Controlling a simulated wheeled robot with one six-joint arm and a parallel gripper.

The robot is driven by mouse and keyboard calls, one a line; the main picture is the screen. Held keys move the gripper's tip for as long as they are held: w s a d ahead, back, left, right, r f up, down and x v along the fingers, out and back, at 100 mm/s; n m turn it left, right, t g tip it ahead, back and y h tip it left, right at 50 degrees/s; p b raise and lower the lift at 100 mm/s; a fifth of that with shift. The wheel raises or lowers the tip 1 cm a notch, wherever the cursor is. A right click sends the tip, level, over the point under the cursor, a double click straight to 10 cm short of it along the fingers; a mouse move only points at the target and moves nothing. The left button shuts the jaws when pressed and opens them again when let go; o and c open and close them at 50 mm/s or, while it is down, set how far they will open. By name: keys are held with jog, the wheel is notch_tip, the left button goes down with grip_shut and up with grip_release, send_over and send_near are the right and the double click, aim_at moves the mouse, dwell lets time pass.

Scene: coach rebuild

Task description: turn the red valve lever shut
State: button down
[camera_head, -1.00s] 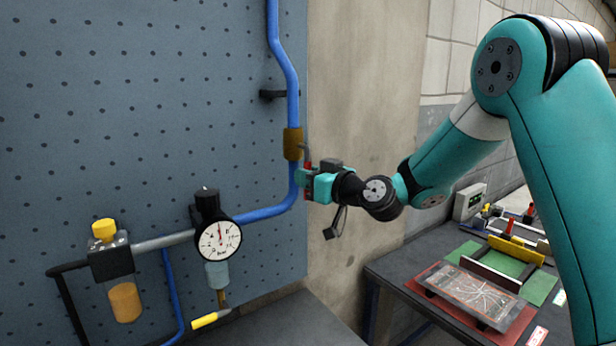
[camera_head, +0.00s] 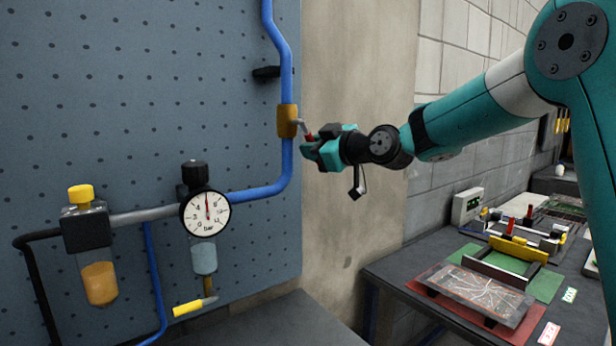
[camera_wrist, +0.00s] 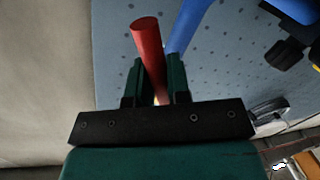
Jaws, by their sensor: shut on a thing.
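The red valve lever (camera_head: 309,137) has a grey stem and sits on a brass valve body (camera_head: 287,121) in the vertical blue pipe (camera_head: 286,165). The lever slants out to the right, across the pipe rather than along it. My gripper (camera_head: 313,148) is shut on the red lever, just right of the valve, and hides most of the grip in the head view. In the wrist view the red lever (camera_wrist: 147,45) stands between the two green fingers (camera_wrist: 160,80) and sticks out past their tips. The valve body is not clearly seen there.
A pressure gauge (camera_head: 207,213), a filter unit (camera_head: 87,225) and a yellow-handled tap (camera_head: 194,306) are on the pegboard, left of the valve. A black pipe clip (camera_head: 266,73) sits above. A cluttered bench (camera_head: 384,273) stands at lower right.

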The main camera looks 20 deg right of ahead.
jog(key=n+b, duration=0.1)
jog(key=b, duration=0.1)
jog(key=d+n+b, duration=0.1)
jog(key=shift+w+d+r+h+b, duration=0.15)
jog(key=shift+w+h+b, duration=0.05)
jog(key=shift+h+b, duration=0.2)
jog(key=r+n+b, duration=0.1)
jog(key=d+n+h+b, duration=0.1)
jog(key=n+b, duration=0.1)
jog(key=shift+w+r+n+b, duration=0.15)
jog(key=shift+r+n+b, duration=0.15)
jog(key=shift+r, duration=0.1)
jog(key=r+n+b, duration=0.1)
jog(key=n+b, duration=0.1)
jog(key=shift+w+d+r+n+h, duration=0.1)
jog(key=shift+d+r+n+h, duration=0.2)
jog(key=shift+r+h, duration=0.1)
jog(key=shift+r+n+h+b, duration=0.3)
jog(key=shift+r+n+b, duration=0.4)
jog(key=shift+n, duration=0.3)
jog(key=shift+r, duration=0.15)
jog(key=c, duration=1.1)
grip_release()
jog(key=shift+d, duration=0.1)
